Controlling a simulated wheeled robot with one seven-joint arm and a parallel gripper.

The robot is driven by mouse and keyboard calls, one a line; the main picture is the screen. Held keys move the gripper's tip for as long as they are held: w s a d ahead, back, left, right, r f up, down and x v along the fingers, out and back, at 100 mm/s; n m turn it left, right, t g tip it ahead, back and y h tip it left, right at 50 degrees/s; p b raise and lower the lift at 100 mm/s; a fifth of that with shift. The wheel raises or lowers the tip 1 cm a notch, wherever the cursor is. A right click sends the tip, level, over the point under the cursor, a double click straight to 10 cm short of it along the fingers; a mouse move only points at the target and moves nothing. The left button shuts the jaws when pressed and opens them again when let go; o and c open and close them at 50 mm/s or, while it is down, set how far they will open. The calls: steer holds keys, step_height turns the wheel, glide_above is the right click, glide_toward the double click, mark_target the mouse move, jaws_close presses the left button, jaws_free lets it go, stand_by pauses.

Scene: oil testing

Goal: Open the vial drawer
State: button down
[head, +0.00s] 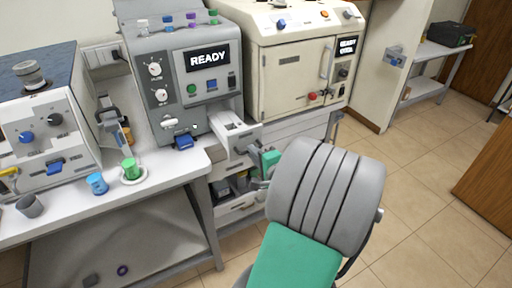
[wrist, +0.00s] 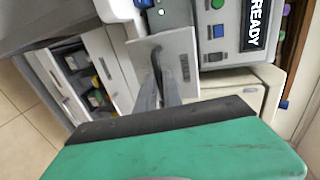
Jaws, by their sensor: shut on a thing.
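The vial drawer (head: 241,140) stands pulled out from the lower right of the grey machine (head: 183,80) with the READY display. Its pale inside shows from above. In the wrist view the drawer front (wrist: 178,62) faces me, with a dark upright handle (wrist: 157,62) on it. My gripper (head: 260,156) is in front of the drawer, and my arm partly hides it in the head view. In the wrist view the fingers of my gripper (wrist: 168,92) are closed at the handle. The exact contact is small and hard to see.
Below, an open lower drawer (head: 240,204) holds several small items. A cream oven-like machine (head: 290,65) stands to the right. On the bench at left are a green container (head: 131,169), a blue cup (head: 97,183) and a grey cup (head: 30,206). The floor at right is clear.

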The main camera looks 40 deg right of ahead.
stand_by(0.3)
steer(key=c, duration=1.5)
jaws_free()
steer(key=v, duration=0.8)
